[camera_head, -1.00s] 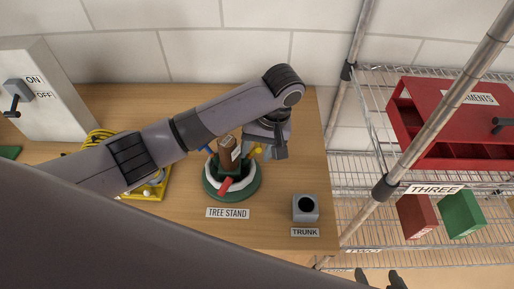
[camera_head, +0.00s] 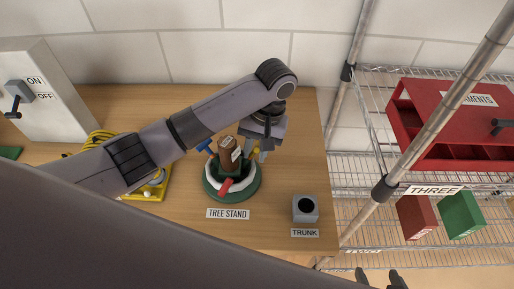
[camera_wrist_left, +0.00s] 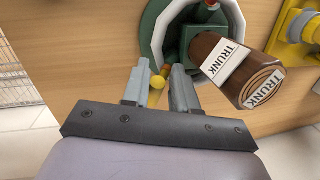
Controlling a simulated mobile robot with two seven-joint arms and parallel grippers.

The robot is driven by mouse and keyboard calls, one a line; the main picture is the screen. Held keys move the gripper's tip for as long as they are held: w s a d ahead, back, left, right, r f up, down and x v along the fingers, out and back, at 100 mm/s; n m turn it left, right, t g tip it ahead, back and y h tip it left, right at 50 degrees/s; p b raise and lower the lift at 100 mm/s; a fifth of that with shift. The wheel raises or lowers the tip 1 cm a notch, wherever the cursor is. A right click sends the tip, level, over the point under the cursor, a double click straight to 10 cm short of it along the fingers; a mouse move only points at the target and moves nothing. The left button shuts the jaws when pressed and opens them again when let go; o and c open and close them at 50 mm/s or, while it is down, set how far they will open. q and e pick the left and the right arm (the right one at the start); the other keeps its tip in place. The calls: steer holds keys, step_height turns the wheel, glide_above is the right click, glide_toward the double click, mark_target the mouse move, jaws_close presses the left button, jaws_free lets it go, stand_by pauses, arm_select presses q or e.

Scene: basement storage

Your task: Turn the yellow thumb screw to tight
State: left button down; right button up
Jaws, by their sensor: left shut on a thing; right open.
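The yellow thumb screw (camera_head: 256,150) is on the right side of the green tree stand (camera_head: 250,187) on the wooden bench. In the left wrist view its yellow end (camera_wrist_left: 157,83) shows between the two fingers. My left gripper (camera_head: 262,153) is shut on the screw, reaching it from the right; its fingers also show in the left wrist view (camera_wrist_left: 161,85). A brown trunk piece (camera_head: 229,152) with a TRUNK label stands in the stand, slightly tilted. A blue screw (camera_head: 205,145) and a red screw (camera_head: 226,185) also show on the stand. My right gripper (camera_head: 378,279) is open and empty at the bottom edge.
A grey TRUNK block (camera_head: 305,209) with a round hole stands right of the stand. A grey ON/OFF switch box (camera_head: 45,90) and a yellow cable item (camera_head: 152,192) are on the left. A wire rack with a red case (camera_head: 450,145) stands at the right.

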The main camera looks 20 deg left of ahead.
arm_select(q)
steer(key=m, duration=0.2)
steer(key=m+g+h, duration=0.1)
steer(key=shift+w+a+r+m+g, duration=0.15)
steer(key=shift+a+m+g, duration=0.15)
steer(key=shift+a+m, duration=0.1)
steer(key=m, duration=0.1)
steer(key=m+g, duration=0.1)
steer(key=m, duration=0.1)
steer(key=shift+w+a+h, duration=0.2)
steer(key=shift+h, duration=0.2)
steer(key=m+g, duration=0.1)
steer(key=m, duration=0.2)
steer(key=m+g, duration=0.1)
steer(key=shift+w+a+m+g, duration=0.15)
steer(key=shift+w+m+g, duration=0.1)
steer(key=shift+m+g, duration=0.05)
steer(key=shift+w+f+m+g+b, duration=0.1)
steer(key=shift+f+m+g+b, duration=0.2)
steer(key=shift+m, duration=0.4)
steer(key=shift+r+m+g+b, duration=0.1)
steer(key=shift+m+g+b, duration=0.2)
steer(key=shift+m+b, duration=0.15)
steer(key=c, duration=1)
jaws_free()
steer(key=shift+w+r, duration=0.1)
